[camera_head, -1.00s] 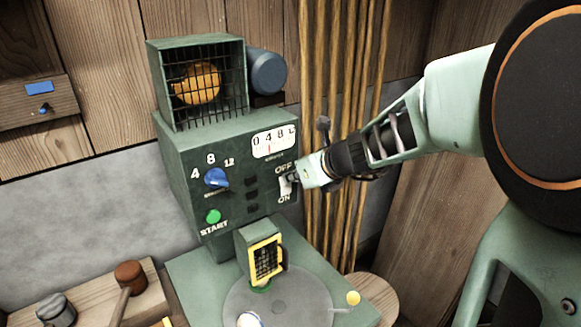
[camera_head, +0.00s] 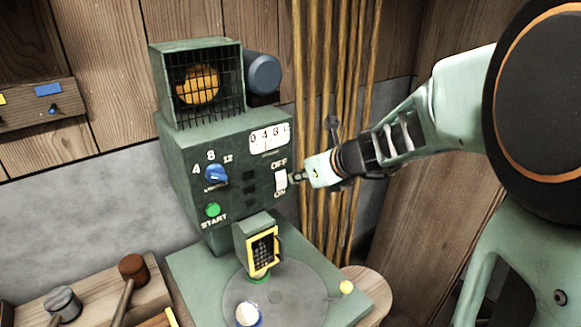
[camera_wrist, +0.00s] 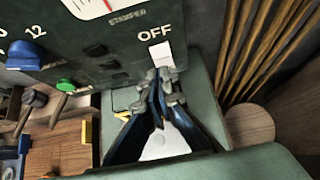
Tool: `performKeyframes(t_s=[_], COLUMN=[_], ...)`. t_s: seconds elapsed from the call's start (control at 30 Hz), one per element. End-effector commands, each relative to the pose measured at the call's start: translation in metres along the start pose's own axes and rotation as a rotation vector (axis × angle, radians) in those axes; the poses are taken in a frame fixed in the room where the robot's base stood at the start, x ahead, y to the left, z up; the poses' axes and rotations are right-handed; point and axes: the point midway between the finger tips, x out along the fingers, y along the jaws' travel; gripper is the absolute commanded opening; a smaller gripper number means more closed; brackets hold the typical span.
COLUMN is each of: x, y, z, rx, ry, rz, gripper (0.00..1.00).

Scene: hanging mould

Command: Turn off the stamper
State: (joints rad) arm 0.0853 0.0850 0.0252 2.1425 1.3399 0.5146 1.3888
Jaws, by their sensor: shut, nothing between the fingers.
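The stamper (camera_head: 225,140) is a dark green machine with a caged orange wheel on top. Its white rocker switch (camera_head: 280,180) sits on the right of the front panel, between the OFF and ON labels. My gripper (camera_head: 295,178) is shut and empty, with its tips just right of the switch. In the wrist view the switch (camera_wrist: 161,54) shows below the OFF label, and my gripper's fingertips (camera_wrist: 163,84) are just below it, hiding the ON label. I cannot tell whether they touch the switch or which way it is tilted.
A blue dial (camera_head: 216,174) and a green START button (camera_head: 213,210) are left on the panel. A round plate (camera_head: 300,298) and a yellow-framed guard (camera_head: 263,251) are below. Rods or pipes (camera_head: 315,110) stand at right. Hammers (camera_head: 133,268) lie lower left.

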Motion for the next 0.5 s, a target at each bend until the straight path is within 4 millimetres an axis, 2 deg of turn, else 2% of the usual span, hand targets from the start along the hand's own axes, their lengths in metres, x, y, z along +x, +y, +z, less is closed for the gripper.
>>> performKeyframes(t_s=[0.03, 0.2, 0.5], x=[-0.017, -0.046, -0.082], y=[-0.001, -0.001, -0.001], z=[0.011, 0.018, 0.025], rx=[-0.001, -0.001, -0.001], ry=[-0.004, -0.003, -0.003], rz=[-0.004, -0.003, -0.004], gripper=[0.00, 0.00, 0.00])
